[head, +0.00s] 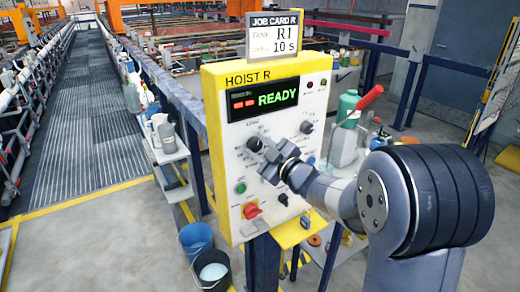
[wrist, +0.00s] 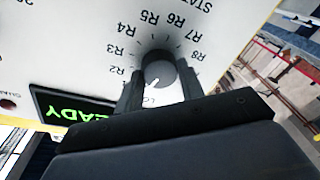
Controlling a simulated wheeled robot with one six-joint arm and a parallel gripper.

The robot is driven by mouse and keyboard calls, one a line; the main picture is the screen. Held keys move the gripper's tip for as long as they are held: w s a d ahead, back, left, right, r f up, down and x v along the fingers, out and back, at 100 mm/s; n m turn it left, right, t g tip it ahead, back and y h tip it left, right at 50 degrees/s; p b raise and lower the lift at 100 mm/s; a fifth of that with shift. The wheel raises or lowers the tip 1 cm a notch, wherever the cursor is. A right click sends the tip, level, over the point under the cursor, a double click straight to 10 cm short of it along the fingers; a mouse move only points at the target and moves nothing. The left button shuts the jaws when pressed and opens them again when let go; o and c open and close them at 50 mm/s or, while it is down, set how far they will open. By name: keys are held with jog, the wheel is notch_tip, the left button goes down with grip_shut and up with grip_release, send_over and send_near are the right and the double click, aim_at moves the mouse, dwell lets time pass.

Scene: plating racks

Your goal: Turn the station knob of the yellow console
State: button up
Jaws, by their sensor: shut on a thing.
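The yellow console (head: 228,84) has a white panel, the name HOIST R and a green READY display (head: 265,99). Its dark round station knob (wrist: 158,70) shows in the wrist view, ringed by labels from LO, partly hidden, through R2 to R8. R1 is hidden behind a finger. The knob's white mark points down and slightly left, towards the LO side; its exact setting is unclear. My gripper (wrist: 160,88) is shut on the knob, one finger on each side. In the head view my gripper (head: 268,153) is at the panel's left dial. The job card (head: 275,36) reads R1, 10 s.
Other controls share the panel: a second dark knob (head: 307,127), a green button (head: 240,188) and a red switch (head: 251,211). A green-topped bottle (head: 346,108) and a red-handled tool (head: 370,97) stand right of the console. Buckets (head: 213,272) stand on the floor at left.

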jog(key=shift+f+m, duration=0.1)
jog(key=shift+m, duration=1.1)
jog(key=o, duration=1)
jog(key=b+v, duration=0.2)
jog(key=v, duration=0.8)
jog(key=shift+s+d+b, duration=0.25)
jog(key=shift+s+b, duration=0.1)
jog(key=shift+b, duration=0.05)
jog(key=shift+f, duration=0.1)
